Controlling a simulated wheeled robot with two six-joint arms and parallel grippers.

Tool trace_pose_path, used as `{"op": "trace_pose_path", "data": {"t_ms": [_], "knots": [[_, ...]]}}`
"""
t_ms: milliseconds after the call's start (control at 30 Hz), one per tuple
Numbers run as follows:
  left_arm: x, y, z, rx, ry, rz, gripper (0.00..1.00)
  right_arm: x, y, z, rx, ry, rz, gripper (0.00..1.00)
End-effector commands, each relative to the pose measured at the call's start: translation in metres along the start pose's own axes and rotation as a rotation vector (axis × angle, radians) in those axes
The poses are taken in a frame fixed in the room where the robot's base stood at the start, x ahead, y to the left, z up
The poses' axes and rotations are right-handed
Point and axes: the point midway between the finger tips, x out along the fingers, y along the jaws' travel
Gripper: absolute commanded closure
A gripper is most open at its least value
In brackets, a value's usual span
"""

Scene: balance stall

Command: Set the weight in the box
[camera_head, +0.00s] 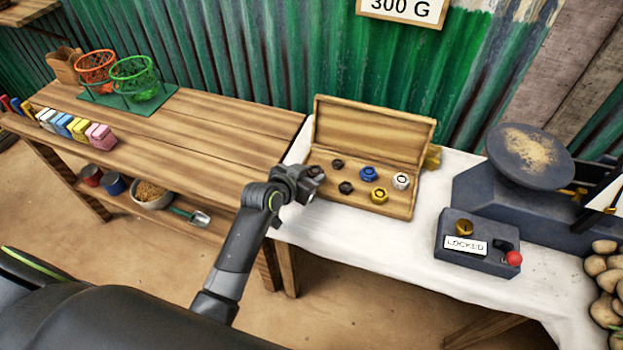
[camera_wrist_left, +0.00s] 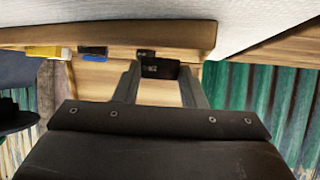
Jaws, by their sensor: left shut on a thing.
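The wooden box (camera_head: 365,128) stands with its lid open on the white cloth. In it sit two dark weights (camera_head: 338,164), a blue weight (camera_head: 367,173), a white weight (camera_head: 401,181) and a yellow weight (camera_head: 379,195). My left gripper (camera_head: 312,184) is at the box's left end, above the cloth's left edge. In the left wrist view it (camera_wrist_left: 158,78) is shut on a small dark weight (camera_wrist_left: 160,70). The held weight is mostly hidden by the fingers in the head view. The box's wall (camera_wrist_left: 110,36) shows close by in the wrist view. My right gripper is not in view.
Right of the box stand a grey unit labelled LOCKED (camera_head: 470,262) with a red knob, and a scale with a round pan (camera_head: 530,155). Potatoes (camera_head: 605,280) lie at the far right. A wooden bench (camera_head: 200,125) with baskets and coloured blocks is at left. The cloth's front is clear.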

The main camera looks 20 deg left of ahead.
Motion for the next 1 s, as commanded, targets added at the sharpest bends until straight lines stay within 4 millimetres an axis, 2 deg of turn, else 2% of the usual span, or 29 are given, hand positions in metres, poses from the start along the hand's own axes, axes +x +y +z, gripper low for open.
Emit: {"op": "trace_pose_path", "data": {"t_ms": [100,500,533,567,867,1000], "knots": [[0.0065,-0.0001,0.0118,0.0,0.001,-0.001,0.91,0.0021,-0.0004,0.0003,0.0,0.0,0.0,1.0],[0.009,-0.0002,0.0162,0.001,0.002,-0.001,0.91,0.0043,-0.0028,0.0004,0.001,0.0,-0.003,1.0],[0.0085,-0.0002,0.0158,0.001,0.001,-0.001,0.59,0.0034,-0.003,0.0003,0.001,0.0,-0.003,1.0],[0.0084,-0.0002,0.0157,0.001,0.001,-0.001,0.55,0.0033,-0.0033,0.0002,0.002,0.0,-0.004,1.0],[0.0077,-0.0003,0.0143,0.001,0.001,-0.001,0.53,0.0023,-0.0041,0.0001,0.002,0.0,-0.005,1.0],[0.0001,-0.0006,0.0132,0.001,0.001,-0.002,0.53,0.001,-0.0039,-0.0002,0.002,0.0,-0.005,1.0]]}}
